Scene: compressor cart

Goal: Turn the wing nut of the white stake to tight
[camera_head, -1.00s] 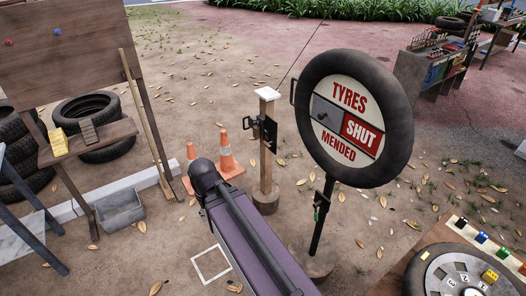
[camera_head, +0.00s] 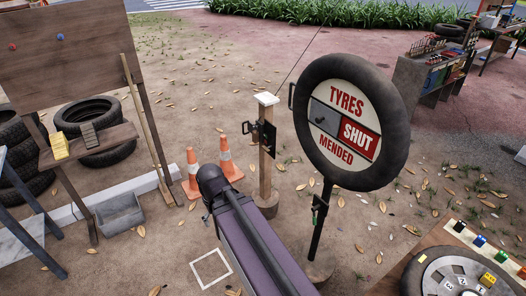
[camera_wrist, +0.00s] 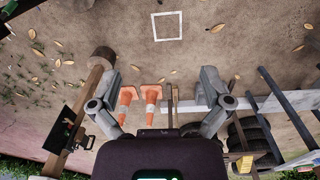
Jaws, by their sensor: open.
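No white stake and no wing nut can be made out in either view. A wooden post with a white cap (camera_head: 266,98) stands in the middle of the head view, with a dark bracket on its side. In the wrist view, a wooden post (camera_wrist: 77,124) with a round base runs down the left, outside my gripper's fingers. My gripper (camera_wrist: 158,88) is open, with its two grey fingers wide apart and nothing held between them. In the head view my purple arm hides the gripper.
A tyre-rimmed sign (camera_head: 351,121) stands right of the post on a dark pole. Two orange cones (camera_head: 228,160) stand left of the post. A broom (camera_head: 145,120) leans by a bench with tyres. A white square outline (camera_head: 211,267) marks open ground beside my arm.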

